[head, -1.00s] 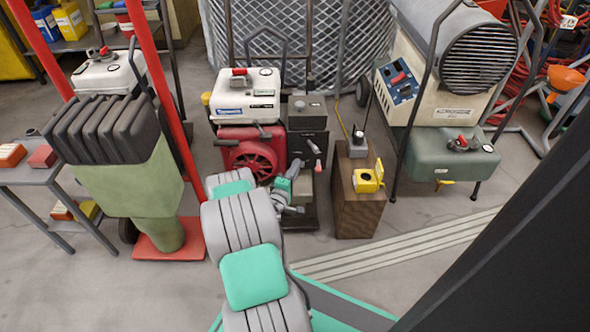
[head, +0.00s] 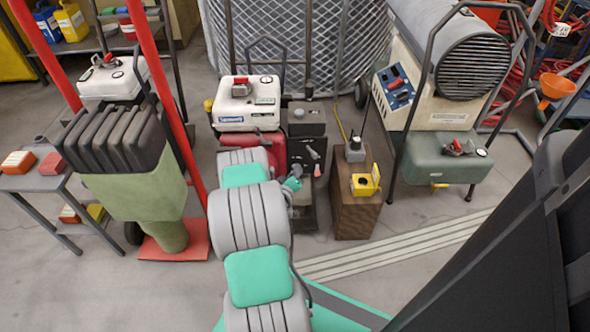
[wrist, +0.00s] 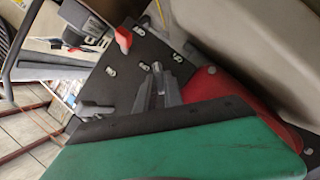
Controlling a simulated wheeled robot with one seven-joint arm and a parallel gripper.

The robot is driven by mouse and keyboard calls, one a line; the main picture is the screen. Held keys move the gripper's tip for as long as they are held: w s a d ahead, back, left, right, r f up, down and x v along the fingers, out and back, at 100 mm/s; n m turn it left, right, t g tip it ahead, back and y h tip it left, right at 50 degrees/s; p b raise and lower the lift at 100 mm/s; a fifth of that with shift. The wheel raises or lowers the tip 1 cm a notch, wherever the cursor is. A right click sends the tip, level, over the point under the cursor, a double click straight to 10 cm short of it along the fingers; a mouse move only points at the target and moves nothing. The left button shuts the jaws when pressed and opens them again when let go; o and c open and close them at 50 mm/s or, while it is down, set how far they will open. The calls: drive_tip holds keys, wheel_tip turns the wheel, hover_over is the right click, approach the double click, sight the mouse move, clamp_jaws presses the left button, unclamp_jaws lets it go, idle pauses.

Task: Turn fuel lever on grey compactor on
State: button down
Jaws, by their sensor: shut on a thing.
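The compactor in the middle of the head view has a white tank (head: 262,117), a red engine housing (head: 272,152) and a dark box (head: 306,121) at its right. My arm covers much of its front. My gripper (head: 294,181) is low at the machine's front right, mostly hidden by my arm. In the wrist view my gripper (wrist: 158,88) points at a dark panel (wrist: 128,76) and its grey fingers are shut on a small grey lever (wrist: 157,67). Another grey lever (wrist: 97,109) and a red-tipped lever (wrist: 123,39) are on that panel, apart from the fingers.
A wooden stand (head: 356,212) with a yellow box (head: 366,182) is close to the right. A heater with a green tank (head: 440,160) is further right. A green bag-like unit (head: 135,190) on a red cart stands left. The striped floor in front is open.

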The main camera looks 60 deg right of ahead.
drive_tip(key=shift+s+d+r+m+t+y+p, duration=0.15)
drive_tip(key=shift+m+t+y+p, duration=0.5)
drive_tip(key=shift+m, duration=1.05)
drive_tip(key=shift+s+m+t+y+p, duration=0.2)
drive_tip(key=shift+m+t+y, duration=0.55)
drive_tip(key=shift+m+t, duration=0.7)
drive_tip(key=shift+m+g, duration=0.3)
drive_tip(key=shift+m, duration=0.05)
drive_tip(key=c, duration=1.5)
unclamp_jaws()
drive_tip(key=shift+o, duration=0.2)
drive_tip(key=p+v, duration=0.2)
drive_tip(key=v, duration=0.5)
drive_tip(key=shift+a+r+p, duration=0.2)
drive_tip(key=shift+a+p, duration=0.1)
